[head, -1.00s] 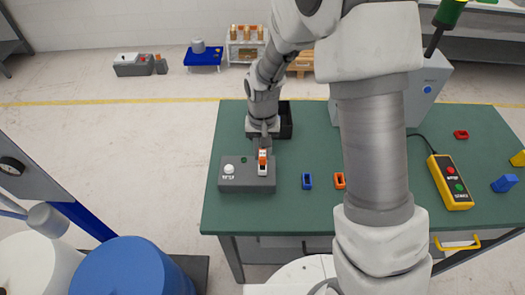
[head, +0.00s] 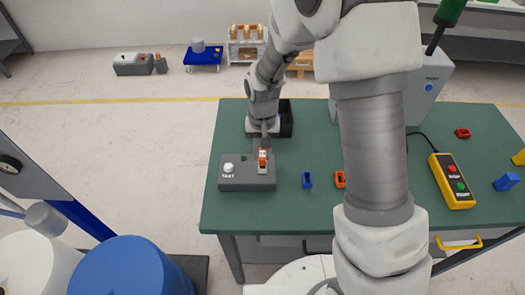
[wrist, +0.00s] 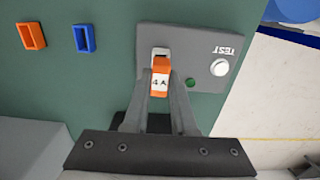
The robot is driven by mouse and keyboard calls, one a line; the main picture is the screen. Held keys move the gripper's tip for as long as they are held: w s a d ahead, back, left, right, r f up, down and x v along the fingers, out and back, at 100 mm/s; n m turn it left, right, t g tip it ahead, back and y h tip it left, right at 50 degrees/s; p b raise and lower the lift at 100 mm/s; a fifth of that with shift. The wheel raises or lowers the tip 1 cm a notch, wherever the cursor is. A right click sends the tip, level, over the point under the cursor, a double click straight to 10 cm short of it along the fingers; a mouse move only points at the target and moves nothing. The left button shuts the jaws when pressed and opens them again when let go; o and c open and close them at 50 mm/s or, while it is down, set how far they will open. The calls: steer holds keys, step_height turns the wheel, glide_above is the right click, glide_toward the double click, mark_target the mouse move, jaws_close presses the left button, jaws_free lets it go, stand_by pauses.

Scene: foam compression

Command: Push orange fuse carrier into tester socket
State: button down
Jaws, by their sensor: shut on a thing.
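The orange fuse carrier (wrist: 161,66), with a white label reading "4 A", is between the fingertips of my gripper (wrist: 160,85) in the wrist view. My gripper is shut on it. In the head view the carrier (head: 263,160) stands at the right end of the grey tester (head: 240,184). In the wrist view its end meets the pale socket (wrist: 160,51) on the tester (wrist: 200,42); how deep it sits cannot be told. The tester has a white knob (wrist: 219,67) marked TEST and a dark green lamp (wrist: 190,83).
A blue holder (head: 307,180) and an orange holder (head: 340,179) lie on the green table (head: 290,215) right of the tester. A dark bin (head: 286,120) stands behind my gripper. A yellow button box (head: 452,182) is at the right. The table's front strip is clear.

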mark_target(262, 154)
steer(key=shift+f+b, duration=0.6)
steer(key=shift+f, duration=0.25)
steer(key=c, duration=0.6)
jaws_free()
steer(key=shift+c, duration=0.2)
steer(key=shift+r, duration=0.15)
steer(key=shift+r+p, duration=1.9)
steer(key=shift+r, duration=1)
